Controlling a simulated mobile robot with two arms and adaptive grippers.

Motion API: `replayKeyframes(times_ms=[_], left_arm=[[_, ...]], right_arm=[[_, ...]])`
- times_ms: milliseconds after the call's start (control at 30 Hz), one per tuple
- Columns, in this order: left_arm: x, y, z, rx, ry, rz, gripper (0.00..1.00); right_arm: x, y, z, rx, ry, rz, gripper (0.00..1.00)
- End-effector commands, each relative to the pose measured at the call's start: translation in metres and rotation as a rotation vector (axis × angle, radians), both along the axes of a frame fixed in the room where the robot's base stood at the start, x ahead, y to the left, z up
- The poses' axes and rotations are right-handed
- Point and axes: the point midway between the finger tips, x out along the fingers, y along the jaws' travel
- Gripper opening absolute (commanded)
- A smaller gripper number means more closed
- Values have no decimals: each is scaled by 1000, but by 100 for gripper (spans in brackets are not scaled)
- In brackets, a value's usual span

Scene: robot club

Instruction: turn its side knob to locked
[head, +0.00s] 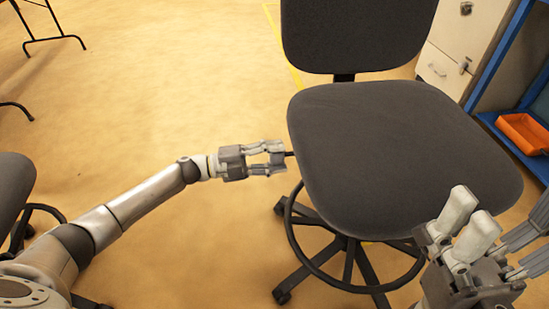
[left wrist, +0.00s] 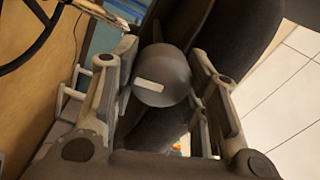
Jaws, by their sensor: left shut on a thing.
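The dark grey office chair (head: 385,140) stands at centre right in the head view. Its side knob (left wrist: 175,62) is a round dark cap with a short pale bar, slightly tilted, in the left wrist view. In the head view only a dark bit of it shows at the seat's left edge. My left gripper (head: 274,158) reaches in from the left at seat height. Its fingers stand on both sides of the knob, shut on it. My right gripper (head: 490,235) is at the lower right, pointing up, partly cut off, and I cannot tell its opening.
The chair's base has a foot ring (head: 345,284) and casters. Another dark chair (head: 14,190) stands at the left edge. A pale cabinet (head: 452,50) and a blue shelf with an orange bin (head: 524,132) are at the right. The floor between the chairs is clear.

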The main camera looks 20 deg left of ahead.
Motion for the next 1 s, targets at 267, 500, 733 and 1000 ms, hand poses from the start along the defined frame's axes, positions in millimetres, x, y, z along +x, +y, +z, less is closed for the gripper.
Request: replayKeyframes(times_ms=[267,500,733,1000], left_arm=[[-1,-1,-1,44,-92,-3,17],[-1,-1,-1,56,-117,-2,17],[-1,-1,-1,57,-117,-3,17],[-1,-1,-1,57,-116,-2,63]], right_arm=[[0,0,-6,-1,3,-1,83],[1,0,-7,-1,3,-1,83],[1,0,-7,-1,4,0,83],[1,0,-7,-1,4,0,83]])
